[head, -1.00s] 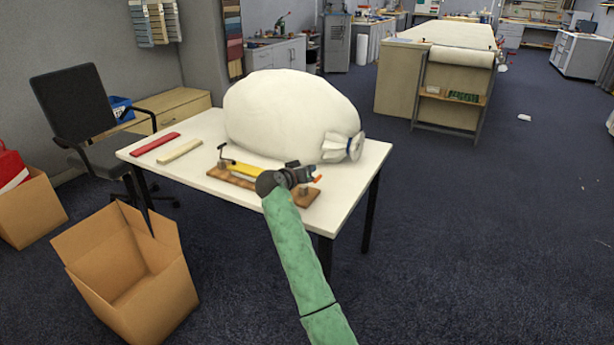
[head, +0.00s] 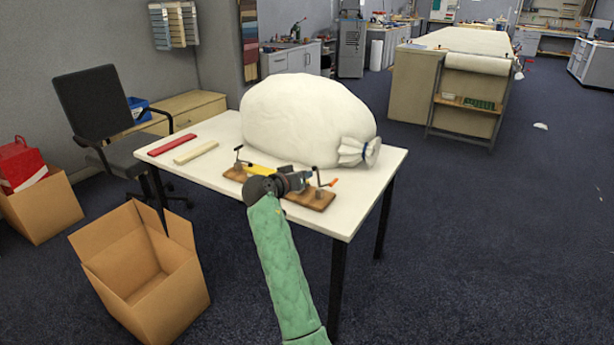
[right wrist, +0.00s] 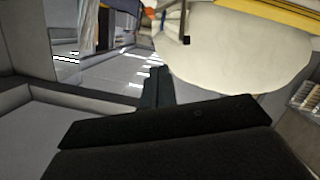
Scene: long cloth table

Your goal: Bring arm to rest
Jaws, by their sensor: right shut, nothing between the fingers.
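My right arm in its green sleeve (head: 278,262) reaches up from the bottom of the head view. My right gripper (head: 308,179) is shut and empty, in front of or above a wooden board (head: 314,199) with clamps at its ends. It hides the board's middle and part of the yellow bar (head: 260,170) there. I cannot tell the height between gripper and board. In the right wrist view the dark gripper (right wrist: 157,88) points toward a white sack (right wrist: 235,50). My left gripper is not in view.
The white table (head: 222,205) also bears a red strip (head: 172,144), a cream strip (head: 195,152) and the sack (head: 305,120). An open cardboard box (head: 175,290) and an office chair (head: 95,105) stand left. Open carpet lies to the right.

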